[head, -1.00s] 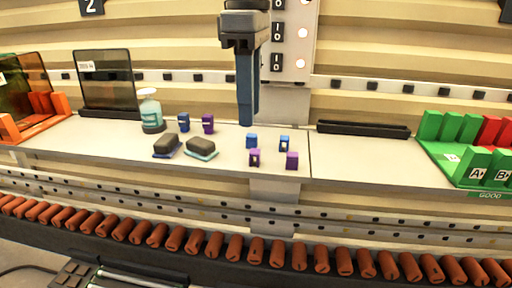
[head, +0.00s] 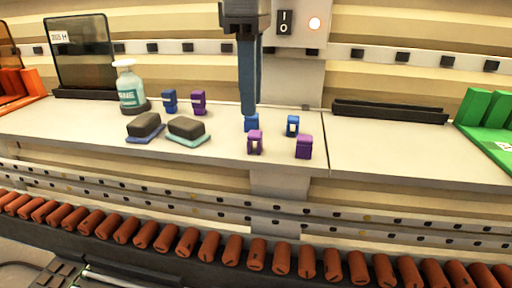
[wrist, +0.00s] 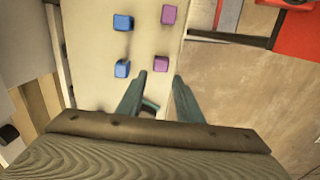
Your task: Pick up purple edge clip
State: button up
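Three purple edge clips stand on the light worktop in the head view: one at front centre (head: 255,143), one to its right (head: 304,147), and one at the back left (head: 198,102). Blue clips stand beside them: one at right (head: 292,125), one at centre (head: 251,123), and one at left (head: 169,101). My gripper (head: 249,112) points down over the centre blue clip and partly covers it. In the wrist view my gripper (wrist: 160,77) is open and empty. A purple clip (wrist: 161,63) shows just beyond and between its fingertips, with a blue clip (wrist: 122,69) to the left.
A spray bottle (head: 130,87) and two dark sponges on pads (head: 145,124) (head: 186,127) stand left of the clips. A dark slotted bar (head: 389,111) lies at the back right. Green holders (head: 488,108) stand far right. A roller conveyor (head: 230,250) runs along the front.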

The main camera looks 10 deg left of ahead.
aim_at(255, 133)
jog(key=shift+s+d+f+p, duration=0.15)
jog(key=shift+f+p, duration=0.35)
jog(key=shift+f, duration=1.55)
jog(key=shift+w+d+f+p, duration=0.15)
jog(key=shift+f+p, duration=0.3)
jog(key=shift+f, duration=1.6)
jog(key=shift+s, duration=0.1)
jog(key=c, duration=0.8)
